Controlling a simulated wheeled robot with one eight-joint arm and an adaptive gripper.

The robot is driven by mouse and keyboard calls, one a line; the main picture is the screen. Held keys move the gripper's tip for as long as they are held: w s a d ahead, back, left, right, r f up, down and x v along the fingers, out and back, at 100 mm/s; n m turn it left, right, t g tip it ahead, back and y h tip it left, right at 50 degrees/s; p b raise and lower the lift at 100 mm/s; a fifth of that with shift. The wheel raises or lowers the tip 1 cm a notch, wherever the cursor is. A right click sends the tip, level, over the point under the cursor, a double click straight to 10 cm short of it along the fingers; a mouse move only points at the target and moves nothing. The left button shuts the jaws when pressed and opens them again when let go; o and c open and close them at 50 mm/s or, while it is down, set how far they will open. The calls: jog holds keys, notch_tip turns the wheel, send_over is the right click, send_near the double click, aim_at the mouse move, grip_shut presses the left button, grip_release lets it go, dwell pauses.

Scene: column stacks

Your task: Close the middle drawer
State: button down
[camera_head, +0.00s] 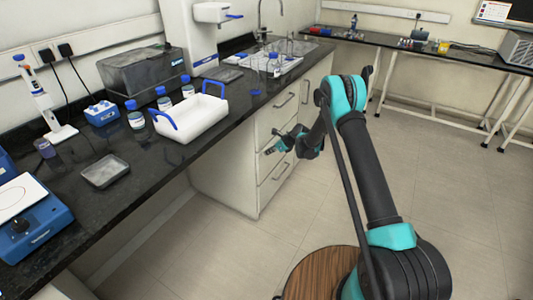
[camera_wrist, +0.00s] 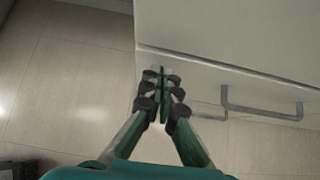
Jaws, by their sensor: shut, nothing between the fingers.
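The white drawer unit (camera_head: 240,170) stands under the black counter, with drawers stacked one above another. The middle drawer (camera_head: 262,139) is partly hidden behind my gripper (camera_head: 269,150), and I cannot tell how far open it is. In the wrist view my gripper (camera_wrist: 161,72) has its fingertips together with nothing between them. It is at the left edge of a white drawer front (camera_wrist: 235,75); I cannot tell whether it touches. A grey bar handle (camera_wrist: 262,110) shows to the right, and part of another handle shows behind the fingers.
The counter (camera_head: 125,190) above holds a white tray with blue handles (camera_head: 188,120), several blue-capped bottles and a grey box (camera_head: 140,80). The tiled floor (camera_head: 440,170) to the right is clear. A lab bench (camera_head: 450,55) stands at the back right.

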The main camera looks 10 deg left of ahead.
jog(key=s+d+r+n+h, duration=0.15)
jog(key=s+d+r, duration=0.25)
jog(key=d+r, duration=0.45)
jog(key=s+d+r+n, duration=0.3)
jog(key=s+d+r, duration=0.1)
jog(key=d+r, duration=0.45)
jog(key=s+d+r+n+t+h, duration=0.1)
jog(key=s+d+r+n, duration=0.2)
jog(key=s+d, duration=0.25)
jog(key=s+d+r+n+h, duration=0.2)
jog(key=s+d+r+n, duration=0.1)
jog(key=s+d, duration=0.25)
jog(key=s+d+n+h, duration=0.2)
jog(key=s+d+n, duration=0.3)
jog(key=s, duration=0.8)
jog(key=s+d+n+h, duration=0.2)
jog(key=s+d+n, duration=0.4)
jog(key=s+d, duration=0.3)
jog(key=s, duration=0.4)
jog(key=shift+s+f, duration=0.35)
jog(key=shift+a, duration=0.1)
